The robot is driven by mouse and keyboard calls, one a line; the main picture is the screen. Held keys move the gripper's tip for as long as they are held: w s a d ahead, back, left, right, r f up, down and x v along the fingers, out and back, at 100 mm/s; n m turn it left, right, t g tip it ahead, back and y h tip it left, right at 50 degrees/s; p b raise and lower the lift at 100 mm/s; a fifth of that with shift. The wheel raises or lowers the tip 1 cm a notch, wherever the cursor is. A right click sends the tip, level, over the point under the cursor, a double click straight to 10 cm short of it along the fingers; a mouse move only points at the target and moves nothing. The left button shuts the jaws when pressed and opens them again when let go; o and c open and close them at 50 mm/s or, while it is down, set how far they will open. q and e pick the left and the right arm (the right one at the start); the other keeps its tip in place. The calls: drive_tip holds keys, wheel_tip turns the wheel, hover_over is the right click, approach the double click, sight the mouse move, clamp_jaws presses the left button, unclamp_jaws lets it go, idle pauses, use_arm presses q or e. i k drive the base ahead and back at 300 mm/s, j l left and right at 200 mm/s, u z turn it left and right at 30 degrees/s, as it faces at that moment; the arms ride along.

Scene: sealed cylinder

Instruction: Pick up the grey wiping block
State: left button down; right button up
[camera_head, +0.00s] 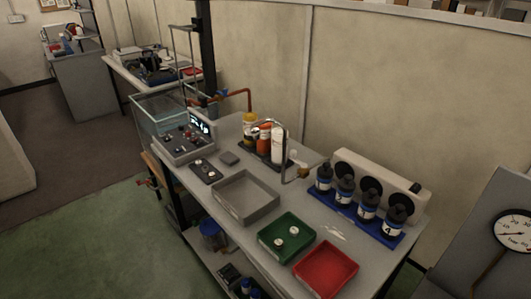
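Neither of my grippers is in view.
A grey tray (273,196), green tray (263,240) and red tray (352,265) line the bench front. Bottles (277,147) and a metal tap stand behind the block. Numbered dark bottles (367,210) stand right. A control box (188,150) is left.

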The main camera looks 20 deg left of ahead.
sight(228, 158)
drive_tip(key=i+j+z, duration=0.2)
drive_tip(key=j+z, duration=0.25)
drive_tip(key=j, duration=0.8)
drive_tip(key=j+z, duration=0.4)
drive_tip(key=j, duration=0.9)
